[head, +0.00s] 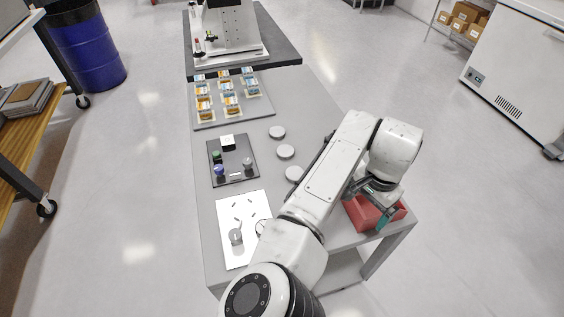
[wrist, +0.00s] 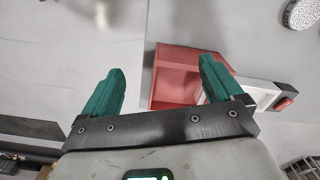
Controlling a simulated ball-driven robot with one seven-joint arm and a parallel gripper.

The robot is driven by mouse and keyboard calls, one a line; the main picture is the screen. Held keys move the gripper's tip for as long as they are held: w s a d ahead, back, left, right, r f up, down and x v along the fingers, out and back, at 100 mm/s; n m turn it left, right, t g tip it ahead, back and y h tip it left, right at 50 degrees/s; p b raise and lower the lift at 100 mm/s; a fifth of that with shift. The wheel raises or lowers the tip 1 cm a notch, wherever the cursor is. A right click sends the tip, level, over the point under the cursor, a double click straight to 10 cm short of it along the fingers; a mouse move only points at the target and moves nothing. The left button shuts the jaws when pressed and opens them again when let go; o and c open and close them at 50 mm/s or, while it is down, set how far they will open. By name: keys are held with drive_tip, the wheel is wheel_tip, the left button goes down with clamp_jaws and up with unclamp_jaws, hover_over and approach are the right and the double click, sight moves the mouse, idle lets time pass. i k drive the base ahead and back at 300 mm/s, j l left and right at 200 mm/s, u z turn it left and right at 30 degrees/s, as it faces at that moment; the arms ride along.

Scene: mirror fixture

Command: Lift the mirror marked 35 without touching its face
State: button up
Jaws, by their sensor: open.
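I cannot read a 35 on anything, so I cannot tell which thing is the mirror with that mark. Small orange and blue pieces (head: 230,103) stand in rows on a grey board (head: 262,108) toward the far end of the table; any marks are too small to read. Round grey discs (head: 285,151) lie along the table's right side. My gripper (wrist: 160,85) is open, with nothing between its green fingers. In the head view my gripper (head: 379,207) is at the red bin (head: 362,214) by the right edge, far from the board.
In the wrist view the red bin (wrist: 170,90) is below the right finger, beside a white-and-grey piece with a red end (wrist: 284,103). A dark panel with knobs (head: 232,160) and a white plate (head: 253,253) take up the table's left side. A white machine (head: 229,28) stands at the far end.

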sight(294, 174)
drive_tip(key=i+j, duration=0.65)
drive_tip(key=j, duration=0.2)
